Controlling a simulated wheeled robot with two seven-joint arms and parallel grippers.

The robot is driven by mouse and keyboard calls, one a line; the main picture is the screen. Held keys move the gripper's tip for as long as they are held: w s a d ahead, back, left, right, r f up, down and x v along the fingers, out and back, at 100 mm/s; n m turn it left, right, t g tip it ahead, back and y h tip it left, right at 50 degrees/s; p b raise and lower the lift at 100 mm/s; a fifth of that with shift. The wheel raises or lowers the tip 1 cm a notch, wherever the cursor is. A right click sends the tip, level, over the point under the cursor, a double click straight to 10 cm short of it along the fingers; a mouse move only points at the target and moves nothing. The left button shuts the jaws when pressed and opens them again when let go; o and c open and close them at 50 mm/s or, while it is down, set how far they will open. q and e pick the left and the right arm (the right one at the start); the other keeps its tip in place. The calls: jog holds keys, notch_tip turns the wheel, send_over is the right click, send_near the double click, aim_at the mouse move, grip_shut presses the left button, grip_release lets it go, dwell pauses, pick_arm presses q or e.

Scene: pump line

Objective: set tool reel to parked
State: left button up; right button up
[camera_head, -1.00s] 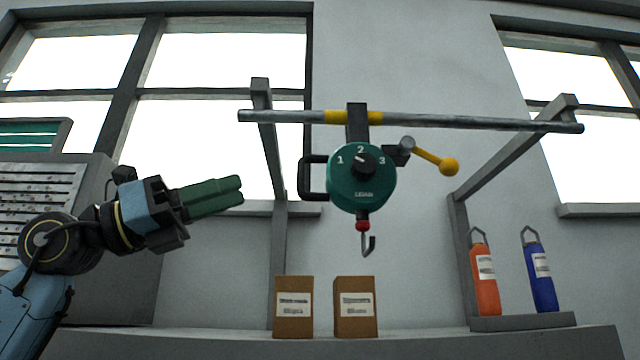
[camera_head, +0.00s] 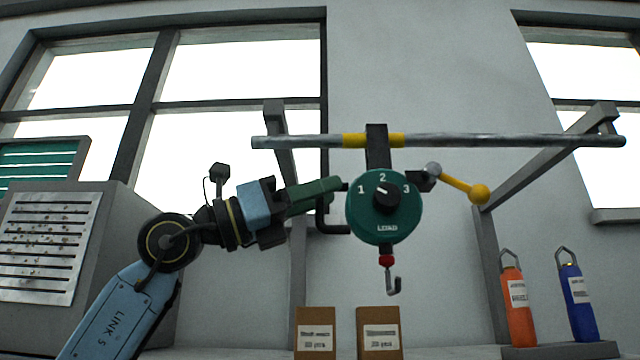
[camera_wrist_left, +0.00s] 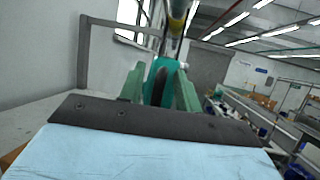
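The tool reel (camera_head: 366,222) is a round green body with a dark dial numbered 1 to 3. It hangs by a dark bracket (camera_head: 377,150) from a grey rail (camera_head: 480,140), at a yellow band on it. A yellow lever with a ball end (camera_head: 479,194) sticks out right and slightly down. A hook (camera_head: 393,284) hangs below. My left gripper (camera_head: 338,185) is at the reel's left side, in front of its black handle (camera_head: 333,229), which it partly hides. In the left wrist view its green fingers (camera_wrist_left: 160,90) stand apart, with the reel (camera_wrist_left: 166,66) between and beyond them. My right gripper is not in view.
Two brown boxes (camera_head: 316,317) (camera_head: 379,318) stand below the reel. An orange bottle (camera_head: 517,315) and a blue bottle (camera_head: 579,313) stand at the right, by the rail's post (camera_head: 490,260). A grey cabinet (camera_head: 100,270) is at the left. The wall behind the reel is bare.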

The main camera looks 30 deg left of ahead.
pick_arm(q)
jog(key=shift+w+d, duration=0.15)
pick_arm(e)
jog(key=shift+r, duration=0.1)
pick_arm(q)
grip_shut()
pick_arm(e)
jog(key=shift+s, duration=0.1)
